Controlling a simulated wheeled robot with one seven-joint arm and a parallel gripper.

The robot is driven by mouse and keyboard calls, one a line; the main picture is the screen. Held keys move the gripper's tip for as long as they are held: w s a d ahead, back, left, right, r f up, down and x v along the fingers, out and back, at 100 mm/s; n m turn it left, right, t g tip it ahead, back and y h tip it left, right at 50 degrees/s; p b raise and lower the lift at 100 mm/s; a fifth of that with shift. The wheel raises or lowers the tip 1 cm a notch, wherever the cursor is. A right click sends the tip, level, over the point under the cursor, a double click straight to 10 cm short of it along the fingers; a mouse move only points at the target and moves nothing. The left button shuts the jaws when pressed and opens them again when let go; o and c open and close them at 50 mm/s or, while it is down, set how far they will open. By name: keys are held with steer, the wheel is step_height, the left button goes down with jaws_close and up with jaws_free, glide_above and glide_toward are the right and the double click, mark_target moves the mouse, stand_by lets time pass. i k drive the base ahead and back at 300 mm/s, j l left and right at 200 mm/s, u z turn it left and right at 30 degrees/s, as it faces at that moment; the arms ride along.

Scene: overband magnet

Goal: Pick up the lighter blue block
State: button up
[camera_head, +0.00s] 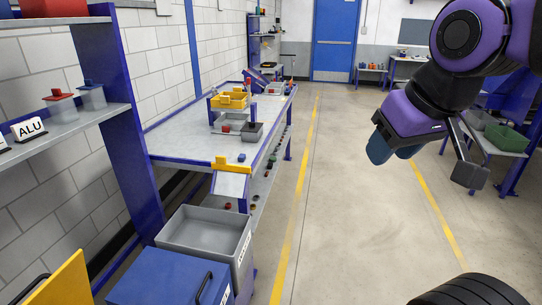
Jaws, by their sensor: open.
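A small blue block (241,157) lies on the grey top of the workbench (185,142), near its front right edge. It sits just behind the yellow-edged sloping plate (230,183). No second blue block is clear enough beside it to compare shades. My gripper (396,153) hangs in the air at the upper right, over the floor aisle. It is open, with nothing seen between its fingers, and is well to the right of the block and apart from it.
A yellow tray (230,101) and a dark grey bin (252,132) stand farther back on the bench. A large grey bin (204,232) and a blue lidded box (171,279) stand in front. A shelf (75,122) rises at left. The aisle (345,200) is clear.

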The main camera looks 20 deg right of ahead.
mark_target(242, 157)
steer(key=i+l+u, duration=0.15)
steer(key=u, duration=0.55)
steer(key=i+l+u, duration=0.1)
steer(key=l, duration=0.2)
steer(key=i+l+u, duration=0.25)
steer(key=l, duration=0.35)
steer(key=i+l+u, duration=0.1)
steer(key=i+l, duration=0.15)
steer(key=i+l+u, duration=0.15)
steer(key=l, duration=0.3)
steer(key=i+l, duration=0.1)
steer(key=l, duration=0.5)
steer(key=i+l, duration=0.15)
steer(key=l, duration=0.2)
